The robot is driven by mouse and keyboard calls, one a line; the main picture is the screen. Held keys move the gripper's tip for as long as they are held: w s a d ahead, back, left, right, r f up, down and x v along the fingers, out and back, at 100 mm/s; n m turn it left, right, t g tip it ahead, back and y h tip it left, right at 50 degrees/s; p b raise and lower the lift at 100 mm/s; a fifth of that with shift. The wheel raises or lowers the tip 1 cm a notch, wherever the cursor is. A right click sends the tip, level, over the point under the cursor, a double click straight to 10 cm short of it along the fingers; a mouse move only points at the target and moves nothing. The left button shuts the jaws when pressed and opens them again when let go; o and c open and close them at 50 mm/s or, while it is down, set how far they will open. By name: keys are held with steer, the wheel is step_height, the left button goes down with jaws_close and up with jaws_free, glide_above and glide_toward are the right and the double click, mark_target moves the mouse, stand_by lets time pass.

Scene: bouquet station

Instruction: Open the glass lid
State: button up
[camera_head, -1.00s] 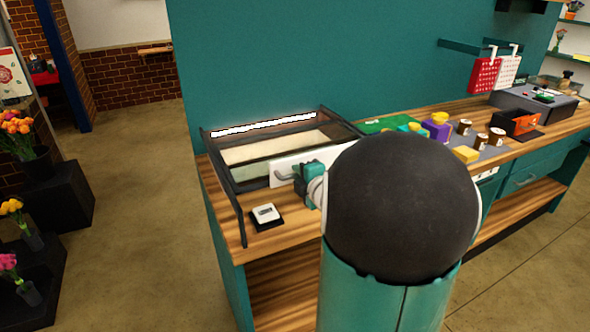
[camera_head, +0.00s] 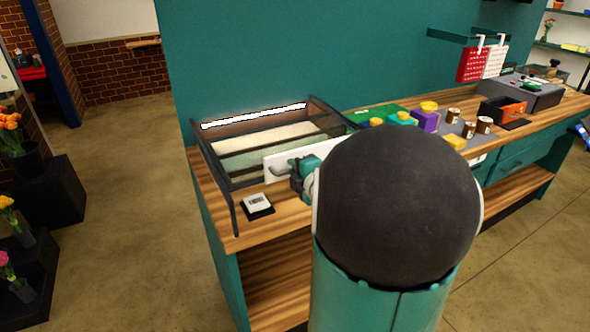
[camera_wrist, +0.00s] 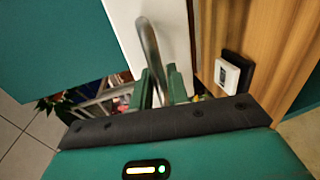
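The glass lid (camera_head: 268,139) is a pane in a dark frame on the display case at the counter's left end. It looks down. A white panel (camera_head: 276,160) at its front carries a curved metal handle (camera_head: 284,170). My gripper (camera_head: 299,177) is at this handle, at its right part. In the wrist view the handle (camera_wrist: 149,42) runs down between the two green fingers of my gripper (camera_wrist: 160,88). One finger is on each side of the bar. Whether they press on it is unclear. My round black arm joint hides the case's right front.
A small white device on a black base (camera_head: 257,204) lies on the wooden counter (camera_head: 222,226) just left of my gripper. It also shows in the wrist view (camera_wrist: 228,75). Colored boxes and jars (camera_head: 428,118) stand to the right. The wall rises behind the case.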

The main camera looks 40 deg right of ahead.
steer(key=v, duration=1.3)
steer(key=shift+s, duration=0.35)
steer(key=shift+r, duration=0.2)
